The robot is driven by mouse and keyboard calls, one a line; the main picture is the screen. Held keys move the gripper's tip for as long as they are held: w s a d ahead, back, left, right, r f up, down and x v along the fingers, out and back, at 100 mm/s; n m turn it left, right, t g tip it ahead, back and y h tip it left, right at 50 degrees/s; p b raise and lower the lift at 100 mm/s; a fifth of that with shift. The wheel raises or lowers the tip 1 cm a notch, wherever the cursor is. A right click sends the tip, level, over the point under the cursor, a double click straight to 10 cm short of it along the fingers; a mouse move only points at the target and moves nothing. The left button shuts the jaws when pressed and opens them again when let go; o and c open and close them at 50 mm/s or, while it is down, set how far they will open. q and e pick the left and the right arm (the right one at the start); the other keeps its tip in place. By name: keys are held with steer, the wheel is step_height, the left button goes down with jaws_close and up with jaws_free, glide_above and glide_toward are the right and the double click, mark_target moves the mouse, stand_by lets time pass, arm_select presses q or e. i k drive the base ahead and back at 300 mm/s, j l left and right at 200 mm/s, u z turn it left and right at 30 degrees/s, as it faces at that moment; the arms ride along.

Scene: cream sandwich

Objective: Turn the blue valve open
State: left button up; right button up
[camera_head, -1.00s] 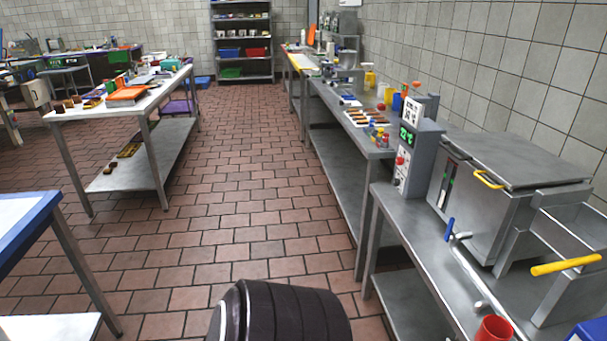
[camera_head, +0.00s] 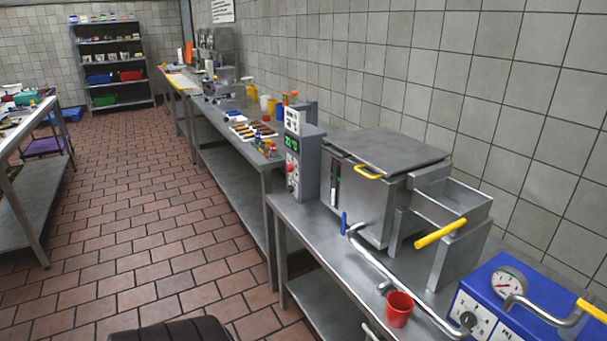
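The blue valve handle (camera_head: 344,223) stands upright at the upper left end of a bent steel pipe (camera_head: 385,267). The pipe runs in front of the steel tank (camera_head: 372,190) on the right-hand steel table. A red cup (camera_head: 399,309) stands beside the pipe on the near side. Neither of my grippers shows in the head view. A dark rounded part at the bottom edge is too cropped to tell more about.
A control box with a green display (camera_head: 297,160) stands left of the tank. A yellow-handled lever (camera_head: 441,233) juts out at the tank's right. A blue machine with a gauge (camera_head: 510,279) is at lower right. The tiled floor (camera_head: 150,240) left of the table is clear.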

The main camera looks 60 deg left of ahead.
mark_target(344, 230)
steer(key=u, duration=1.6)
